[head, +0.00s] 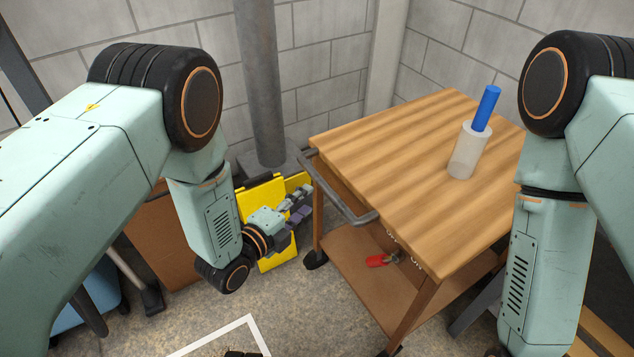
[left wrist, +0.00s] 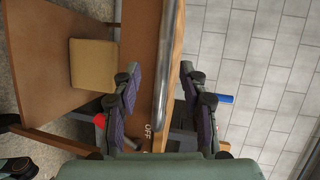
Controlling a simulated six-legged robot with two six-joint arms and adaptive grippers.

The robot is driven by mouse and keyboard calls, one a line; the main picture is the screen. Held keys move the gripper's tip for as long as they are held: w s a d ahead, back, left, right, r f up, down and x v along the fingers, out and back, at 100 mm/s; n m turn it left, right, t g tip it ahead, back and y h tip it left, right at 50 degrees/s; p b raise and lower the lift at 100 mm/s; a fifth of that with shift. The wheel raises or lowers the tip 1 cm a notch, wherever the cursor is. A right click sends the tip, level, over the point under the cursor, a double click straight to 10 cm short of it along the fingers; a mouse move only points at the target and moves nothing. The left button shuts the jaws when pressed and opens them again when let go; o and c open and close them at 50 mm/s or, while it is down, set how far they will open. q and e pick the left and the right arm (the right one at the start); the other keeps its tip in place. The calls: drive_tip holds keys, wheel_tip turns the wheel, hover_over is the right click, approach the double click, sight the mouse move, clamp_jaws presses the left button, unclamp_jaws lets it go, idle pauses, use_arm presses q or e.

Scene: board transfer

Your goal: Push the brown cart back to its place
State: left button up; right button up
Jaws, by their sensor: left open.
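The brown cart (head: 400,165) stands at the right in the head view, with a wooden top, a lower shelf and dark casters. Its grey handle (head: 340,188) runs along the near left edge. My left gripper (head: 303,200) is open just left of the handle. In the left wrist view, the handle (left wrist: 167,60) shows between the spread fingers of my left gripper (left wrist: 160,69); I see no grip on it. My right arm hangs over the cart's right side in the head view, and its gripper is out of the picture.
A translucent cylinder (head: 468,150) with a blue stick (head: 486,108) stands on the cart top. A red object (head: 377,260) lies on the lower shelf. A yellow panel (head: 262,199) and a grey column (head: 260,80) stand behind my left gripper. A white outline (head: 250,324) marks the floor.

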sight(322, 189)
use_arm(q)
drive_tip(key=shift+m, duration=0.7)
drive_tip(key=x, duration=0.2)
drive_tip(key=b+x, duration=0.1)
drive_tip(key=x, duration=0.1)
drive_tip(key=b+x, duration=0.1)
drive_tip(key=x, duration=0.1)
drive_tip(key=shift+w+d+r, duration=0.2)
drive_tip(key=shift+d, duration=0.3)
drive_tip(key=shift+w+d, duration=0.25)
drive_tip(key=shift+w, duration=0.3)
drive_tip(key=shift+c, duration=0.4)
clamp_jaws()
